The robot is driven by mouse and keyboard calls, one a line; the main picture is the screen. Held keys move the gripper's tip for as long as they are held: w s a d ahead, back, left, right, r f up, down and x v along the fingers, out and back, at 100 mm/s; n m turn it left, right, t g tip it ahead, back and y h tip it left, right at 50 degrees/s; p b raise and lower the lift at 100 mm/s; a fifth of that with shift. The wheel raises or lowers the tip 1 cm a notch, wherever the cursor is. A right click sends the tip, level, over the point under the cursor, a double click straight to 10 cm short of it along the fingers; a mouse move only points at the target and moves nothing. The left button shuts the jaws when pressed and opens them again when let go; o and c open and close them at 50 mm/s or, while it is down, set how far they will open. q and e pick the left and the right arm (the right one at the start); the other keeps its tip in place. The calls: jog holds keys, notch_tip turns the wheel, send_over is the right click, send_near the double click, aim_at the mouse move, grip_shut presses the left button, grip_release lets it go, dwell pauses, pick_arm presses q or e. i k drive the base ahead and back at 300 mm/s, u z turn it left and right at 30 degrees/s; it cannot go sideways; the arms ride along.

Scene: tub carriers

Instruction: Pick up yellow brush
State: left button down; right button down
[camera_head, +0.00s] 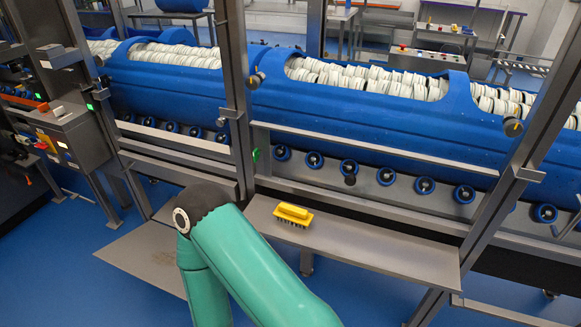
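The yellow brush (293,213) lies on a grey metal shelf (365,250) in front of the conveyor frame. Its dark bristles face down and its yellow handle is on top. A green arm of mine rises from the bottom of the view, bends at a dark joint left of the brush and runs back down. Its gripper is out of view below the frame. My other gripper is not in view either. Nothing is seen touching the brush.
Large blue tubs (400,121) filled with white pieces stand on blue rollers (349,167) behind the shelf. Grey upright posts (237,95) stand left and right of the shelf. A control box (72,133) is at the left. The shelf right of the brush is clear.

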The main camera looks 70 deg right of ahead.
aim_at(284, 211)
jog(key=z, duration=0.15)
jog(key=k, duration=0.9)
jog(key=z, duration=1.5)
jog(key=i, duration=0.5)
jog(key=u, duration=0.25)
